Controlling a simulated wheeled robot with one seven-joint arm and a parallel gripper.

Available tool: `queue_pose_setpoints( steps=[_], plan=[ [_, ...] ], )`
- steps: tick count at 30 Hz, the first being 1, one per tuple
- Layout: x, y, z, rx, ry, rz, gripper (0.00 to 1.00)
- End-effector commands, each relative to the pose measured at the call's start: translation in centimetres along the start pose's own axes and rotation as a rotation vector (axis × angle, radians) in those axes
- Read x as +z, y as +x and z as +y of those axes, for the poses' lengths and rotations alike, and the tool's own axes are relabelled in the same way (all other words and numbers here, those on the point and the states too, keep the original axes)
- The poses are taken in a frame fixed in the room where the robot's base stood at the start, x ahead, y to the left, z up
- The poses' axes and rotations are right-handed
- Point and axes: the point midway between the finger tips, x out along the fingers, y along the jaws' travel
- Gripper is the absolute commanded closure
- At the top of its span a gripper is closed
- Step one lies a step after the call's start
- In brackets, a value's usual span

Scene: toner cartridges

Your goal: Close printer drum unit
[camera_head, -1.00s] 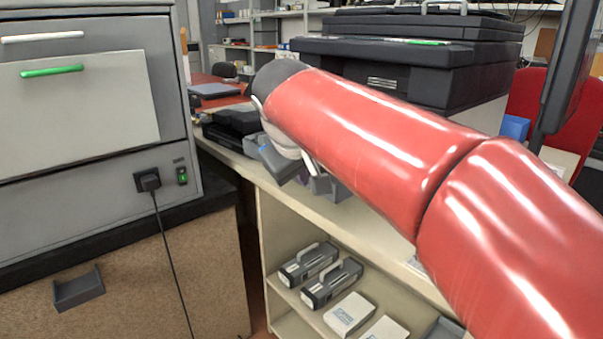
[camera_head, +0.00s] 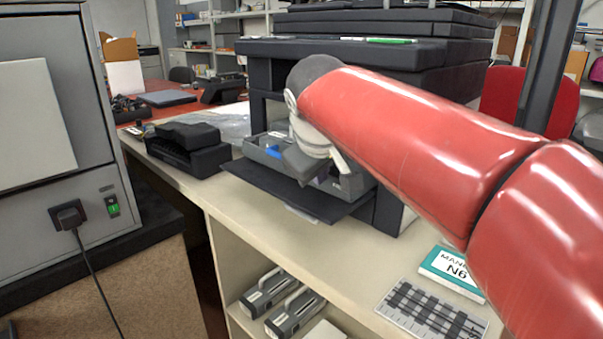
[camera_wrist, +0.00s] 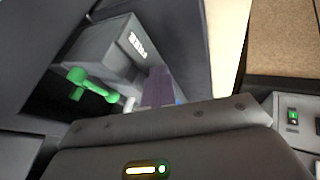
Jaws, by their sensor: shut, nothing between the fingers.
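The black printer (camera_head: 350,65) stands on the pale bench, with its front flap (camera_head: 285,190) folded down. The grey drum unit (camera_head: 262,150) sticks out of the printer's front above the flap, with a blue part on it. In the wrist view, a grey box that looks like the drum unit (camera_wrist: 112,48) has a green handle and a white-lettered label; a purple part is beside it. My gripper (camera_head: 307,172) is shut and empty, pointing down at the drum unit's front. Its fingertips are hard to make out, so I cannot tell whether it touches the unit.
A black device (camera_head: 188,150) stands on the bench left of the flap. A grey cabinet (camera_head: 60,130) is at the left. Cartridges (camera_head: 285,303) sit on the shelf below.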

Motion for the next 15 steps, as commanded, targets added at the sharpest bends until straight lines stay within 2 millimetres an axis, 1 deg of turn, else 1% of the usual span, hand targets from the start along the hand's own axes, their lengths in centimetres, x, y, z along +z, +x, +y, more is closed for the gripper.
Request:
queue_pose_setpoints(
  steps=[1,6,10,15],
  plan=[
    [0.0,0.2,0.8,0.002,0.004,-0.002,1.00],
    [0.0,1.0,2.2,0.002,0.002,-0.002,1.00],
    [0.0,1.3,2.7,0.001,0.002,0.000,1.00],
    [0.0,1.5,2.8,0.001,0.001,0.000,1.00]
  ],
)
